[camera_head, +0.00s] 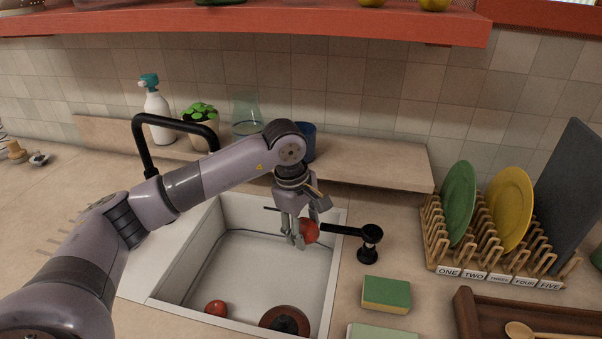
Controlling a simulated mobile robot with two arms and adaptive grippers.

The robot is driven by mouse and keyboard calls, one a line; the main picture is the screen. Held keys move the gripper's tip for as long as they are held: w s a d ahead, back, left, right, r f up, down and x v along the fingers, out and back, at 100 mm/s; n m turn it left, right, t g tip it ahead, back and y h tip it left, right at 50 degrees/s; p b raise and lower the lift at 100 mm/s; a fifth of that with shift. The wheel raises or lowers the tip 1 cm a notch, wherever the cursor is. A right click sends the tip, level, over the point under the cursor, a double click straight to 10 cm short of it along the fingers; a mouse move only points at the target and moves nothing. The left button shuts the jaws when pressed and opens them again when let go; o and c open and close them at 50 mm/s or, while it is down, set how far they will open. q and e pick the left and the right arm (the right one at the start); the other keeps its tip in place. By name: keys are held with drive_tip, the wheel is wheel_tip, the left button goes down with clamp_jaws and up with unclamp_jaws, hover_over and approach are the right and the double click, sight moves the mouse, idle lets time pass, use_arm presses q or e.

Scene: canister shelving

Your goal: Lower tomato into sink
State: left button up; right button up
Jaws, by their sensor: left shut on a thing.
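A red tomato (309,231) is between the fingers of my left gripper (301,238), which is shut on it. The gripper points down over the right part of the white sink (240,262), near its right rim. Part of the tomato is hidden behind the fingers. Another small red tomato-like thing (216,308) lies on the sink floor near the front left. A round brown bowl or drain (285,321) with a dark middle is at the sink's front right. My right gripper is not in view.
A black faucet (172,124) arches behind my left arm. A dark stand with an arm (369,243) is right of the sink. A sponge (386,294) lies on the counter. A wooden plate rack (470,250) holds green and yellow plates. A red shelf (270,24) hangs above.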

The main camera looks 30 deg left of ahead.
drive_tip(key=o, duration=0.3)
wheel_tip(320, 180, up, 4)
drive_tip(key=p, duration=0.3)
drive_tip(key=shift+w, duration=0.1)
use_arm(q)
drive_tip(key=w+a+r+n+y, duration=0.2)
drive_tip(key=w+a+r+n, duration=0.4)
drive_tip(key=n, duration=0.4)
wheel_tip(320, 180, down, 11)
drive_tip(key=w+d+b, duration=0.1)
drive_tip(key=b, duration=0.4)
drive_tip(key=shift+f+t, duration=0.15)
drive_tip(key=shift+t, duration=0.15)
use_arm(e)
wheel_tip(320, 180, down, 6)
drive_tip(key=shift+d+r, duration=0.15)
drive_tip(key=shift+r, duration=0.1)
